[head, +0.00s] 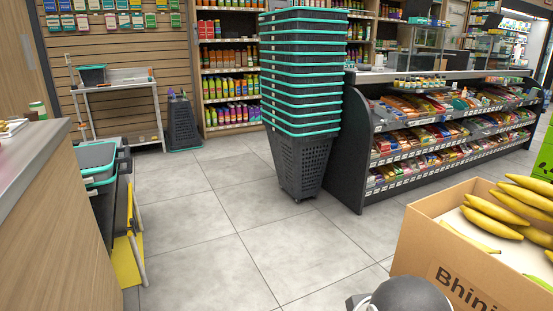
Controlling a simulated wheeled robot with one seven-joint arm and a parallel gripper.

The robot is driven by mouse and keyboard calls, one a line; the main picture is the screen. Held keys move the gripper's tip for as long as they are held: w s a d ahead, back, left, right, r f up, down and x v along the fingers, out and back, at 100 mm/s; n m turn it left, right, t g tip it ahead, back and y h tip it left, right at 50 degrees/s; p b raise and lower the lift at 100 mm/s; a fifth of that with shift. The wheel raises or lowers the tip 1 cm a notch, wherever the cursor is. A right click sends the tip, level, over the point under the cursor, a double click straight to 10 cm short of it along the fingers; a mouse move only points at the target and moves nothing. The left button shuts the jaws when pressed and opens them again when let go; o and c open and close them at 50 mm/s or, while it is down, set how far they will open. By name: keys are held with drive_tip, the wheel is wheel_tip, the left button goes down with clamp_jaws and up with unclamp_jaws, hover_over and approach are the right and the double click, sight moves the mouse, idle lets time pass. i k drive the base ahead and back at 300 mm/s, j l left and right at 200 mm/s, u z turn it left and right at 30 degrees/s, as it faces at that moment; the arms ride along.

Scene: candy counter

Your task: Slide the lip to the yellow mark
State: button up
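I cannot make out which part is the lip, and no clear yellow mark shows. The candy counter (345,150) stands right of centre, with tiers of colourful packets behind shelf-front strips (395,159). A yellow panel (127,262) shows low at the left, beside the wooden counter; I cannot tell if it bears on the mark. A grey rounded part of what looks like my arm shows at the bottom edge, right of centre. My gripper is not in view.
A tall stack of dark baskets with teal rims (302,165) stands against the candy counter's left end. A cardboard box (430,238) of bananas (490,212) is at front right. A wooden counter (50,225) is at left. The tiled floor (215,225) between is clear.

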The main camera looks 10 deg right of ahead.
sight(386, 124)
drive_tip(key=i+u, duration=0.1)
drive_tip(key=i, duration=1.65)
drive_tip(key=i+l+z, duration=0.2)
drive_tip(key=i+l, duration=1.45)
drive_tip(key=l, duration=0.2)
